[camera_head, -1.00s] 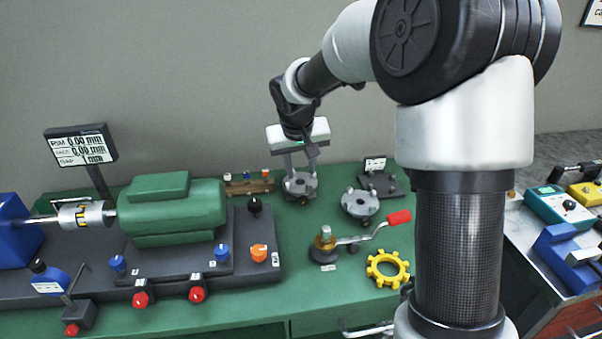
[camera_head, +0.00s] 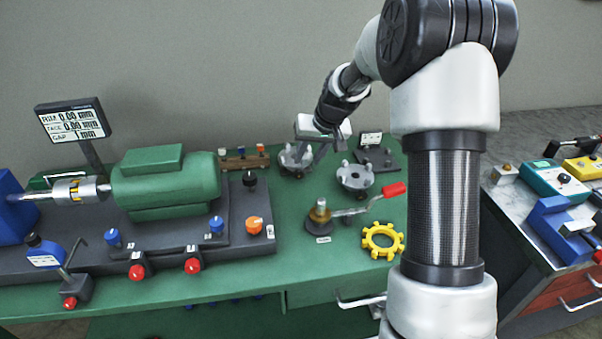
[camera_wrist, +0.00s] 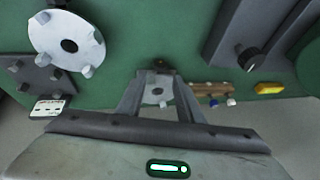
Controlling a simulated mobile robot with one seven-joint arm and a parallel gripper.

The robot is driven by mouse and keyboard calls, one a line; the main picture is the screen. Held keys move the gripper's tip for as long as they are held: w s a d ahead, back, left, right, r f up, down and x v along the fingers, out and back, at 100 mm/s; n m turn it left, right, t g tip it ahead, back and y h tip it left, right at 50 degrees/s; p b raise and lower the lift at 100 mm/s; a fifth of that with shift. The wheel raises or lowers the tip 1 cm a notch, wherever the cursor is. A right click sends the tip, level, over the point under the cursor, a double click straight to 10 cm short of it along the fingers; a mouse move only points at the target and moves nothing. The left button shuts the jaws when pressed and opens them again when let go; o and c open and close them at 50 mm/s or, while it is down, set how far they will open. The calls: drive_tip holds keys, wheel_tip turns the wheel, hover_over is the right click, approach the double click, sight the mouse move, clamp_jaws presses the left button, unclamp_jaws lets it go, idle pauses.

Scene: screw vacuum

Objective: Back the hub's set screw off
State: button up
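A coupling (camera_head: 78,190) with two grey hubs and a yellow insert sits on the shaft left of the green motor (camera_head: 165,182). I cannot make out a set screw. A grey hub (camera_head: 293,158) with studs lies at the back of the green bench, and a second one (camera_head: 355,177) lies to its right. A dark hex key (camera_head: 75,252) stands in a small holder at the front left. My gripper (camera_head: 322,155) is above the bench beside the back hub.
A display (camera_head: 71,120) is at the back left. A wooden rack (camera_head: 243,159) is behind the motor. Knobs line the dark base (camera_head: 190,254).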

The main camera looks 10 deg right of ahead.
sight(298, 173)
drive_tip(key=b+x, duration=0.1)
drive_tip(key=x, duration=0.7)
drive_tip(key=shift+w+f, duration=0.1)
drive_tip(key=shift+f, duration=0.15)
drive_tip(key=c, duration=0.8)
drive_tip(key=shift+o, duration=0.2)
drive_tip(key=shift+a+h+p, duration=0.3)
drive_tip(key=shift+h+p, duration=0.2)
drive_tip(key=shift+p, duration=0.15)
drive_tip(key=shift+a+f+n+h+p, duration=0.1)
drive_tip(key=shift+n+h+p, duration=0.15)
drive_tip(key=shift+h, duration=0.6)
drive_tip(key=shift+a+f+n+h+p, duration=0.15)
drive_tip(key=shift+n+h, duration=0.1)
drive_tip(key=shift+h, duration=0.6)
drive_tip(key=shift+d+r, duration=0.1)
drive_tip(key=shift+r, duration=0.05)
drive_tip(key=o, duration=0.8)
drive_tip(key=shift+c, duration=0.2)
